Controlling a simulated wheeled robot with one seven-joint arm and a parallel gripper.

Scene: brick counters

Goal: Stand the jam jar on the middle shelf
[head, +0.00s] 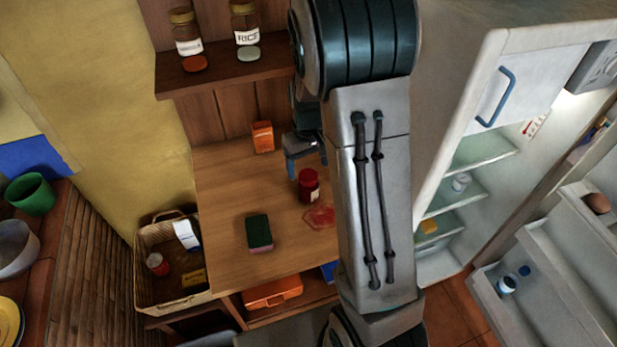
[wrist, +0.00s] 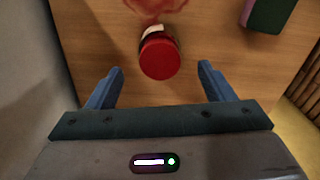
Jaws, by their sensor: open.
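The jam jar (head: 308,186) is red with a red lid and stands upright on the wooden counter. In the wrist view the jar (wrist: 160,55) lies just beyond the fingertips, centred between them. My gripper (head: 306,161) is open and empty, behind and a little above the jar in the head view. Its two blue fingers (wrist: 157,82) are apart and do not touch the jar.
A red spill (head: 320,216) lies beside the jar. A green sponge (head: 259,233) and an orange box (head: 262,136) are on the counter (head: 220,200). A basket (head: 170,290) stands left. The open fridge door (head: 560,275) reaches out at the lower right.

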